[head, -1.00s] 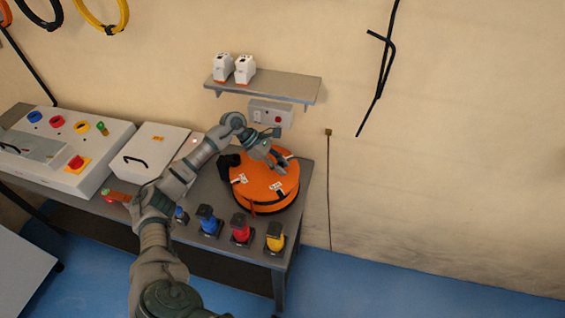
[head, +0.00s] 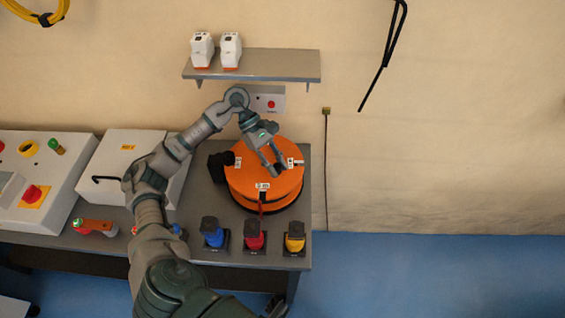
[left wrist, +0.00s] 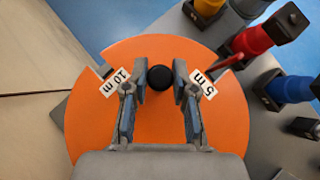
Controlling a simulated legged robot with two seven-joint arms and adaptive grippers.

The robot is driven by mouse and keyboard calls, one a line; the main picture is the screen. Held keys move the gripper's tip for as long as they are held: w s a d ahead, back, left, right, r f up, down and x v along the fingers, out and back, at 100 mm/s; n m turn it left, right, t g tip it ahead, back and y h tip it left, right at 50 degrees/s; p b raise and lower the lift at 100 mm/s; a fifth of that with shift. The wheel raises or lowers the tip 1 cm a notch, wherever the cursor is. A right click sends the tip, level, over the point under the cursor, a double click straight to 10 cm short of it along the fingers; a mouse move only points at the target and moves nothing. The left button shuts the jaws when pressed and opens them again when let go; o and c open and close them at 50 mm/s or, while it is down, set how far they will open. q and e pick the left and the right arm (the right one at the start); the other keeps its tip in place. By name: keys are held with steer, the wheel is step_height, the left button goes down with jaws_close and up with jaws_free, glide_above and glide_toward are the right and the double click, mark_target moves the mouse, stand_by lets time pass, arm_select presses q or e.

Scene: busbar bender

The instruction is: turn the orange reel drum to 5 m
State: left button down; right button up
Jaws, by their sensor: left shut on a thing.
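The orange reel drum (head: 250,180) lies flat on the right end of the grey table. My left gripper (head: 279,170) reaches down onto its top. In the left wrist view the drum (left wrist: 160,55) fills the middle, and the gripper (left wrist: 160,85) has its fingers on either side of a black knob (left wrist: 160,77), shut on it. The "10 m" label (left wrist: 115,82) is left of the knob and the "5 m" label (left wrist: 202,84) right of it. A red strip (left wrist: 230,60) points at the edge beside "5 m".
Blue (head: 212,233), red (head: 254,236) and yellow (head: 294,237) connectors stand along the table's front edge, close to the drum. A shelf (head: 270,66) with two white devices hangs above. A white box (head: 120,160) stands left.

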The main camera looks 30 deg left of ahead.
arm_select(q)
steer(key=shift+s+d+f, duration=0.1)
steer(key=shift+s, duration=0.05)
arm_select(e)
steer(key=shift+s+d+r, duration=0.1)
steer(key=shift+r, duration=0.35)
arm_select(q)
steer(key=shift+m, duration=0.3)
steer(key=c, duration=1.1)
jaws_free()
steer(key=shift+d, duration=0.1)
steer(key=shift+o, duration=0.9)
steer(key=shift+d, duration=0.25)
arm_select(e)
steer(key=shift+d, duration=0.1)
